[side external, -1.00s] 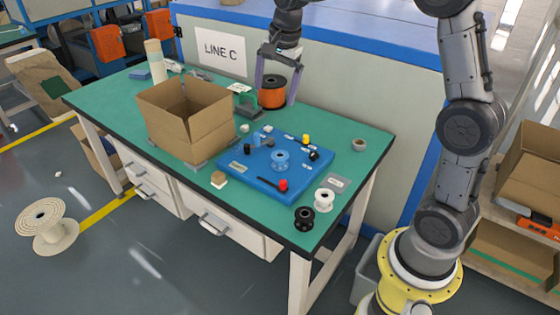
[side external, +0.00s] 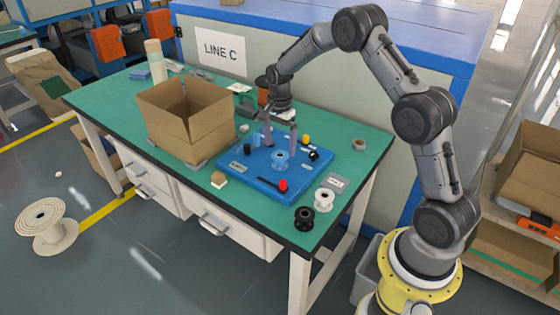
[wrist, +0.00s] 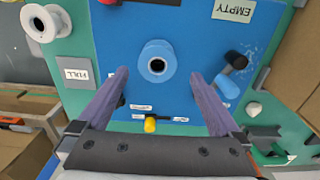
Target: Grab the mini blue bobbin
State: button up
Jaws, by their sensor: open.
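The mini blue bobbin (side external: 280,160) stands on the blue board (side external: 232,178) on the green table. In the wrist view, the bobbin (wrist: 157,48) shows from above with a dark hole in its middle. My gripper (side external: 280,143) is open over the board. In the wrist view, the gripper (wrist: 159,75) has one finger on each side of the bobbin, with a gap on both sides. The fingertips look above the board. I cannot tell their exact height against the bobbin.
A yellow-topped peg (side external: 306,139), a red-ended lever (side external: 283,185) and small dark parts surround the bobbin. White (side external: 324,200) and black (side external: 304,218) bobbins stand near the table's right end. An open cardboard box (side external: 182,128) is at left.

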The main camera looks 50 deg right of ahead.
aim_at(280, 161)
jog(key=shift+s+a+f, duration=0.1)
jog(key=shift+f, duration=1.35)
jog(key=shift+s+a+f, duration=0.1)
jog(key=shift+f, duration=1.3)
jog(key=c, duration=1.3)
jog(key=shift+c, duration=0.4)
jog(key=shift+r, duration=0.15)
